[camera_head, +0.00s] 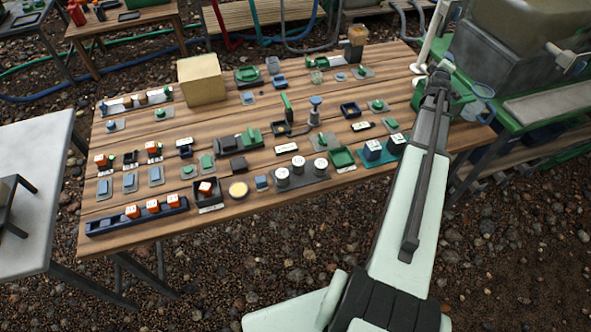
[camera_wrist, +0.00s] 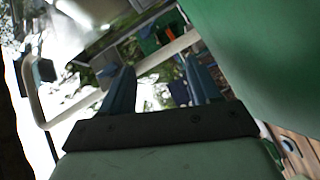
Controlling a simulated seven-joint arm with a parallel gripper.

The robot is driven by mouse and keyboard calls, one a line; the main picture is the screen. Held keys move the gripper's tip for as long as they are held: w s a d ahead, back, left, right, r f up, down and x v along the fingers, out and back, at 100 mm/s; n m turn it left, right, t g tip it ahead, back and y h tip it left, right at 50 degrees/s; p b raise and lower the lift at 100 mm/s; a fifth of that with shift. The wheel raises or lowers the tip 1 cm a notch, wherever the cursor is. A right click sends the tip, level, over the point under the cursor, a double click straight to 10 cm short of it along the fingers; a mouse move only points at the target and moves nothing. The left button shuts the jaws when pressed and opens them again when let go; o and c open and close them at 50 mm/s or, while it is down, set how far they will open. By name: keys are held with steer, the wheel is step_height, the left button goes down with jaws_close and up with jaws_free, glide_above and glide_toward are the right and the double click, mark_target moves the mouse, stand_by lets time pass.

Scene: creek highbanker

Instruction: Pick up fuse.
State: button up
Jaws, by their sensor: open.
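The wooden table (camera_head: 225,225) holds many small parts, and I cannot tell for certain which one is the fuse. My gripper (camera_head: 440,72) is raised over the table's far right corner, well right of that piece. In the wrist view its two fingers (camera_wrist: 161,88) stand apart with nothing between them. No part that I can name as the fuse shows in the wrist view.
A tan box (camera_head: 202,79) stands at the back left of the table. Blue blocks (camera_head: 373,150) stand near the right edge. A dark blue rack (camera_head: 137,216) with orange-topped pieces lies at the front left. A green stand with grey bins (camera_head: 500,75) is close behind my gripper. A pale side table (camera_head: 30,185) is left.

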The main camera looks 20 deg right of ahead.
steer(key=w+a+f+n+y, duration=0.1)
steer(key=w+a+n+y, duration=0.3)
steer(key=a, duration=0.9)
steer(key=w+a+m+g+y, duration=0.15)
steer(key=w+a, duration=0.45)
steer(key=a, duration=0.8)
steer(key=w+a+f+n+y, duration=0.1)
steer(key=w+a+n+y, duration=0.3)
steer(key=a, duration=0.9)
steer(key=a+g+y, duration=0.1)
steer(key=a+g, duration=0.1)
steer(key=a, duration=1.5)
steer(key=n+g, duration=0.6)
steer(key=g, duration=0.2)
glide_toward(171, 200)
steer(key=shift+y, duration=0.35)
steer(key=shift+w+d+f, duration=0.1)
steer(key=shift+f, duration=1.05)
steer(key=shift+w+d+f, duration=0.1)
steer(key=shift+f, duration=1.05)
steer(key=shift+f, duration=0.1)
